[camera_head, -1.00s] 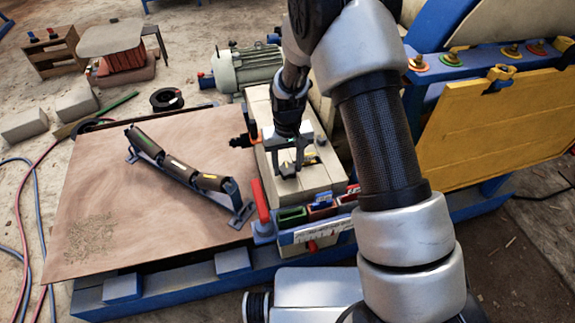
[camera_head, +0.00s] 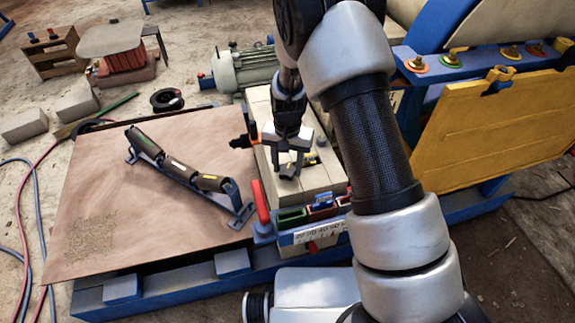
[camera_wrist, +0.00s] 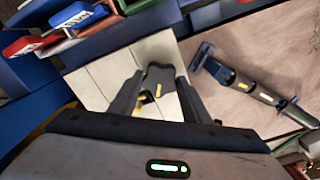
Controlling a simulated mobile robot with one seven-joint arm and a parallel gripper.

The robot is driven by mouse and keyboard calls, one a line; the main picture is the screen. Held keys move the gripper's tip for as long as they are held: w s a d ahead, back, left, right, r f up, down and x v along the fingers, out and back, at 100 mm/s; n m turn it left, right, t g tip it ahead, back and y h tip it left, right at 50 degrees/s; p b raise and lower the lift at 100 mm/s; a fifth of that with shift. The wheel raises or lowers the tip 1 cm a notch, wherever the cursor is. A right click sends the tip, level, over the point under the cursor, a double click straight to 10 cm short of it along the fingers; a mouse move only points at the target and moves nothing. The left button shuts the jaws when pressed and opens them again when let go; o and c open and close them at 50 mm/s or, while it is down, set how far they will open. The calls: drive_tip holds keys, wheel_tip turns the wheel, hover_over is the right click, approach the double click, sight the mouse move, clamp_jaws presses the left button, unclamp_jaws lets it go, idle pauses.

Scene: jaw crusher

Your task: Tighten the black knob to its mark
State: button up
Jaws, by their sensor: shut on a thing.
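The black knob (camera_wrist: 160,76) shows in the wrist view as a dark lobed piece on the pale top of a box, between my fingertips. My gripper (camera_wrist: 159,84) is shut on it, one finger on each side. Small yellow marks (camera_wrist: 141,98) lie by the knob; I cannot tell which part is its mark or whether they line up. In the head view my gripper (camera_head: 287,171) points down onto the pale box top (camera_head: 305,183), and its fingers mostly hide the knob.
A red-handled lever (camera_head: 261,203) and coloured bins (camera_head: 292,217) stand at the box's near side. A roller frame (camera_head: 185,172) lies on the brown sheet (camera_head: 100,190) at left. A yellow panel (camera_head: 500,120) is at right. A grey motor (camera_head: 245,68) stands behind.

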drive_tip(key=o, duration=1)
drive_tip(key=shift+o, duration=0.2)
wheel_tip(320, 180, up, 18)
drive_tip(key=p, duration=0.2)
drive_tip(key=shift+f+p, duration=0.25)
drive_tip(key=shift+p, duration=0.05)
wheel_tip(320, 180, up, 10)
drive_tip(key=t, duration=0.1)
hover_over(287, 169)
drive_tip(key=s+d, duration=0.4)
drive_tip(key=d, duration=0.1)
drive_tip(key=s+d+r+n+t, duration=0.1)
drive_tip(key=s+d+r+t, duration=0.1)
drive_tip(key=s+d+r, duration=0.3)
drive_tip(key=s+d+r+n+t, duration=0.1)
drive_tip(key=s+d+r, duration=0.1)
drive_tip(key=s, duration=0.5)
drive_tip(key=s+d+r+n+t, duration=0.1)
drive_tip(key=s+d+r+t, duration=0.15)
drive_tip(key=s, duration=0.45)
wheel_tip(287, 169, up, 14)
drive_tip(key=p, duration=1.3)
drive_tip(key=shift+f+g+p, duration=0.25)
drive_tip(key=shift+g+p, duration=0.05)
drive_tip(key=shift+g, duration=0.15)
